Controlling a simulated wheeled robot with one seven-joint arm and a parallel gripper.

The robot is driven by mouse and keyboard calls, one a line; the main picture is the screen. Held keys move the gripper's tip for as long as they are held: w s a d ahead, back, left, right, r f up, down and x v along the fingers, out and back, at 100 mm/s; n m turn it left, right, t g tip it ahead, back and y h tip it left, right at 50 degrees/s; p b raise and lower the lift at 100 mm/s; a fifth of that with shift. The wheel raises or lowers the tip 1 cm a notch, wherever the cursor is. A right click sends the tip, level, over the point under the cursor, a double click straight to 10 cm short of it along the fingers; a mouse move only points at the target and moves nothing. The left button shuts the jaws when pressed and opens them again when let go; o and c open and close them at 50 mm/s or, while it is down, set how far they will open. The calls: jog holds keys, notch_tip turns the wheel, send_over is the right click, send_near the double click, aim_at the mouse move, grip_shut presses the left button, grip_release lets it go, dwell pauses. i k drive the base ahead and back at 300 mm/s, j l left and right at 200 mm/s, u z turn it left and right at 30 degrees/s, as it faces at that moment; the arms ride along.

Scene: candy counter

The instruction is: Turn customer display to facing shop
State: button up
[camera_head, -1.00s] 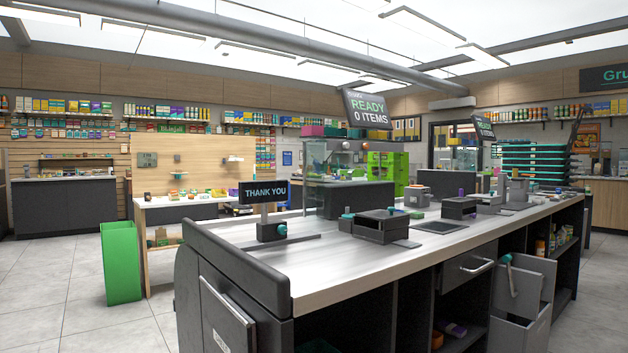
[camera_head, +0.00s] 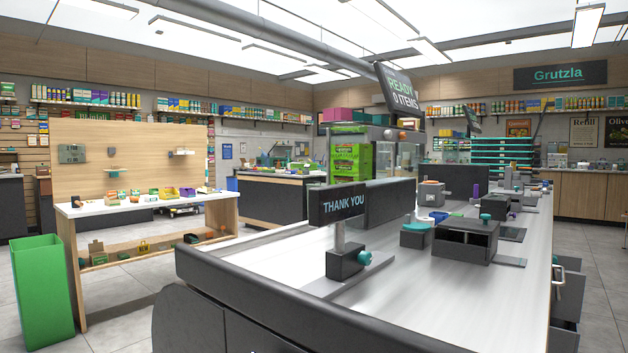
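The customer display is a small dark screen (camera_head: 343,202) reading "THANK YOU" in blue letters. It stands on a short grey post with a dark base block (camera_head: 345,260) near the end of the counter (camera_head: 400,315). A teal knob (camera_head: 364,258) sticks out of the base's right side. The screen's lettered face is turned toward my camera, slightly angled. My gripper is not in view.
A dark raised rim (camera_head: 270,300) edges the counter's near side. A dark box device (camera_head: 466,240) stands farther along the top. An open drawer (camera_head: 568,290) juts out at right.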

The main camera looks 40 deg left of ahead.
aim_at(328, 205)
jog(key=j, duration=0.7)
jog(key=k+j, duration=0.1)
jog(key=j, duration=0.55)
jog(key=k+j+z, duration=0.1)
jog(key=j, duration=1.25)
jog(key=i+j, duration=0.1)
jog(key=i, duration=0.15)
